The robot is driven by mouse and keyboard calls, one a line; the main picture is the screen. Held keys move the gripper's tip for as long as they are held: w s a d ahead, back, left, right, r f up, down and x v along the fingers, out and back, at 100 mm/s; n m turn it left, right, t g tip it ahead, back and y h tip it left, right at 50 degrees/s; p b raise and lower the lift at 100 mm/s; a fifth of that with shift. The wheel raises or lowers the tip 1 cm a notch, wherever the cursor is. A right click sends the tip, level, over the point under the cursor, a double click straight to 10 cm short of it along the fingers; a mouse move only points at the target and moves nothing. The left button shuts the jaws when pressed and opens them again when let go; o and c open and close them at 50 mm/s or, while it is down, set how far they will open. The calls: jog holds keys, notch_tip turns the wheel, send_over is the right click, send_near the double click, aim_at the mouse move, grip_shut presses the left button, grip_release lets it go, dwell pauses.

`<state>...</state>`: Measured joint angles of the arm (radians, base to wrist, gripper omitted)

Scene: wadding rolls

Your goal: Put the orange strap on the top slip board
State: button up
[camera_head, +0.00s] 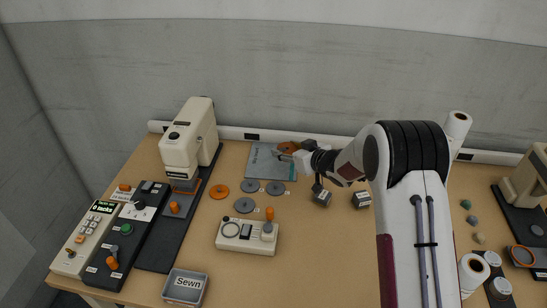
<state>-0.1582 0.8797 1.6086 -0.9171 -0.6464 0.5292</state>
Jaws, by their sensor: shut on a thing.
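A flat grey-blue board (262,167) lies on the table near the back wall, with small writing along its top edge; I take it for the slip board. My gripper (284,154) is at the board's upper right corner, reaching in from the right. An orange piece (287,146), seemingly the strap, shows at my fingertips, and the gripper is shut on it. The fingers partly hide the orange piece, and it is too small to tell whether it touches the board.
Grey discs (275,188) and an orange disc (221,191) lie in front of the board. A cream control box (247,246), a sewing machine (188,145) and a tray marked Sewn (186,302) stand left and front. The front middle table is clear.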

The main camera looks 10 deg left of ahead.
jog(key=shift+m+t+h, duration=0.3)
jog(key=shift+m+h, duration=0.4)
jog(key=shift+m, duration=0.1)
jog(key=w+a, duration=0.1)
jog(key=w+a+r, duration=0.1)
jog(key=w, duration=0.1)
jog(key=shift+w+a, duration=0.15)
jog(key=shift+a, duration=0.2)
send_over(280, 169)
jog(key=shift+w+a+f, duration=0.1)
jog(key=shift+f, duration=3)
jog(key=shift+f, duration=1.85)
jog(key=shift+f, duration=0.15)
